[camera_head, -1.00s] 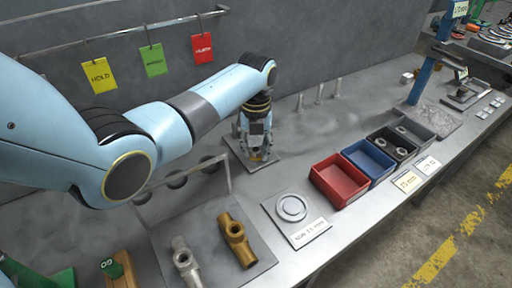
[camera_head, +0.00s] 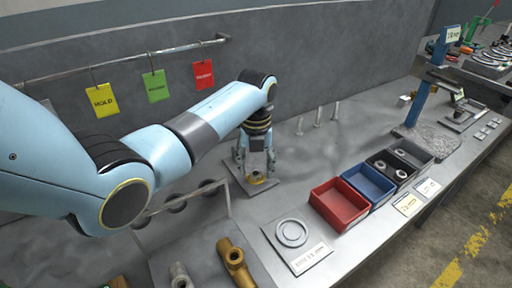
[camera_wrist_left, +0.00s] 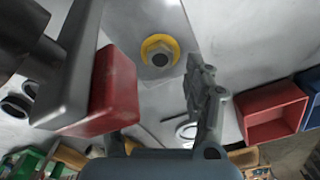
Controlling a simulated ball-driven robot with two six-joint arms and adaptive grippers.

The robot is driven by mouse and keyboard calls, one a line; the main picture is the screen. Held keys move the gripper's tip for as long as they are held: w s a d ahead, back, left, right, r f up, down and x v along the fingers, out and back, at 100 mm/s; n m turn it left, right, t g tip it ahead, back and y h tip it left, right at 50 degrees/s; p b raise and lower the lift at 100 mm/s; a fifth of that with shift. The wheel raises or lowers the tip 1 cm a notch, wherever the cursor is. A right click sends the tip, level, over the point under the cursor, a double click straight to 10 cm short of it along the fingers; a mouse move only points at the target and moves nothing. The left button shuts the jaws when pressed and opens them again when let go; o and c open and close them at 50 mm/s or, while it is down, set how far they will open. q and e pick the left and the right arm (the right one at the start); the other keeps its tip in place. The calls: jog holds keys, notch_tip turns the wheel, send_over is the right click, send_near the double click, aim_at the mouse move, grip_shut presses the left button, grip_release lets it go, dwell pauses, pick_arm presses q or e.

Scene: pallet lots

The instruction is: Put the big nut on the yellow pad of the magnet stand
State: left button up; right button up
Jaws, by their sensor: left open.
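The big nut (camera_wrist_left: 160,50) is a tan hexagon with a dark hole. It lies flat on the round yellow pad (camera_wrist_left: 176,46), which shows as a ring around it. The pad is on the grey plate of the magnet stand (camera_head: 240,186). My left gripper (camera_head: 256,172) is open above the pad, with its fingers apart and clear of the nut. One finger shows in the left wrist view; a red block with a grey bar (camera_wrist_left: 110,95) in front hides most of the other. I cannot tell what that block belongs to. My right gripper is not in view.
Right of the stand are a red bin (camera_head: 340,222), a blue bin (camera_head: 369,198) and dark bins with rings. A round plate on a labelled card (camera_head: 292,233) lies in front. A rail with round holes (camera_head: 176,206) stands close left. Thin posts (camera_head: 317,123) rise behind.

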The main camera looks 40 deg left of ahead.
aim_at(256, 175)
pick_arm(q)
notch_tip(256, 175, up, 10)
dwell(0.3)
dwell(0.3)
